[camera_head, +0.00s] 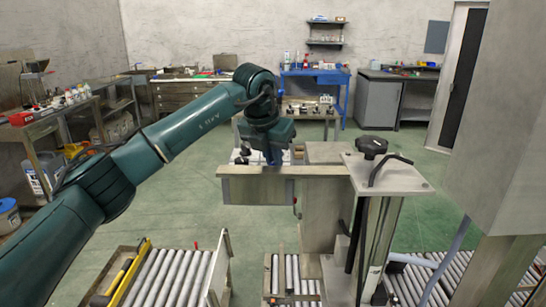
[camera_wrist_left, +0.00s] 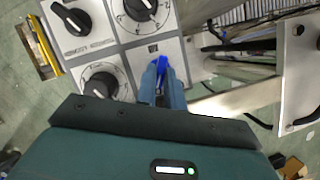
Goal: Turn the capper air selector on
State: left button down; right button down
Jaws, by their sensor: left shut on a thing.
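My left gripper (camera_head: 273,157) reaches down behind the top edge of a grey metal box in the head view, which hides its fingertips. In the left wrist view, the gripper (camera_wrist_left: 162,85) is shut on a small blue selector handle (camera_wrist_left: 160,64), on the lower right panel of a grey control face (camera_wrist_left: 128,58). The fingers cover much of the handle, so its exact angle is hard to tell. It appears to be the capper air selector, but its label is not readable. My right gripper is in neither view.
Black knobs sit close by at the upper left (camera_wrist_left: 71,18), top (camera_wrist_left: 139,8) and lower left (camera_wrist_left: 101,84) of the control face. A machine post with a black knob (camera_head: 371,146) stands right of my gripper. Roller conveyors (camera_head: 170,278) lie below.

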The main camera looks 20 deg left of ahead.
pick_arm(q)
jog(key=shift+d+n+y+b, duration=0.15)
jog(key=shift+n+y+b, duration=0.25)
jog(key=shift+n, duration=0.5)
jog(key=n+y, duration=0.1)
jog(key=n, duration=0.1)
jog(key=shift+d+n+b, duration=0.1)
jog(key=shift+n+b, duration=0.2)
jog(key=shift+n, duration=0.1)
jog(key=n+y, duration=0.1)
jog(key=n, duration=0.2)
jog(key=shift+w+d, duration=0.1)
jog(key=shift+d, duration=0.05)
jog(key=n+g+y, duration=0.1)
jog(key=n, duration=0.2)
jog(key=shift+d+r, duration=0.1)
jog(key=shift+w+n, duration=0.1)
jog(key=shift+n, duration=0.3)
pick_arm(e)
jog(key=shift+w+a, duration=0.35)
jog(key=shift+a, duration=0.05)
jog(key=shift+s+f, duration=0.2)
pick_arm(q)
jog(key=c, duration=1.6)
grip_release()
jog(key=shift+o, duration=0.5)
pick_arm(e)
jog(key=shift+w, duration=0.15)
